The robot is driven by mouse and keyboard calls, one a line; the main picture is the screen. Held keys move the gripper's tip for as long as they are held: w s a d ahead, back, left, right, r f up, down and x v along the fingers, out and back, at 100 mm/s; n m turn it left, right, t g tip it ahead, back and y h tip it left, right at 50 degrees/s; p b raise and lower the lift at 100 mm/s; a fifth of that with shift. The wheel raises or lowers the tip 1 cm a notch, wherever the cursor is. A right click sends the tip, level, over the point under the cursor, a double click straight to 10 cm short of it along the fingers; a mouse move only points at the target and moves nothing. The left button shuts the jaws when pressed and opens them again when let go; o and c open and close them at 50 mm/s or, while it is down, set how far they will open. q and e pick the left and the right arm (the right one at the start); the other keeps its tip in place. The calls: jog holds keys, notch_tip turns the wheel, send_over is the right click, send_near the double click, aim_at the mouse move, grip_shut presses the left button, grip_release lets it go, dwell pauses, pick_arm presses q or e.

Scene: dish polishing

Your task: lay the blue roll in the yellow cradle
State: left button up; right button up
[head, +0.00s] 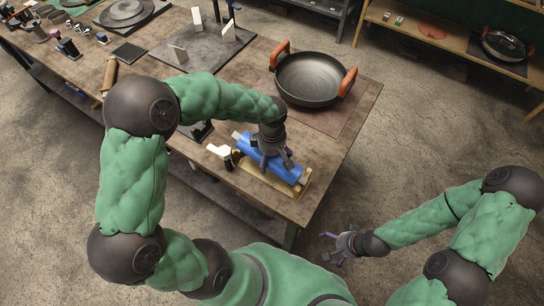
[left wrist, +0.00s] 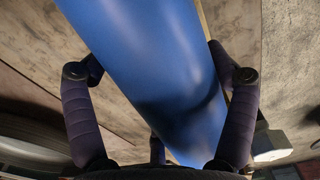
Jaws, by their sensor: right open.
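The blue roll (head: 288,175) has pale ends and lies lengthwise over the yellow cradle (head: 262,183) near the table's front edge. The cradle shows along the roll's front side and at its right end. I cannot tell whether the roll rests in it or is just above. My left gripper (head: 275,162) comes down on the roll's middle. In the left wrist view its fingers close around both sides of the blue roll (left wrist: 150,65), and the tips are partly hidden. My right gripper (head: 341,246) is open and empty, off the table at lower right.
A dark pan (head: 308,80) with orange handles stands behind the cradle. A small white-topped item (head: 222,153) stands close to the roll's left end. Grey plates, upright white pieces and small tools fill the table's left and back. The table's right front corner is clear.

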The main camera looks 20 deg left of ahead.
pick_arm(q)
jog(key=shift+o, duration=1.2)
jog(key=shift+r+p, duration=0.7)
jog(key=shift+p, duration=0.05)
notch_tip(320, 180, up, 12)
jog(key=shift+f+p, duration=0.1)
jog(key=shift+p, duration=0.75)
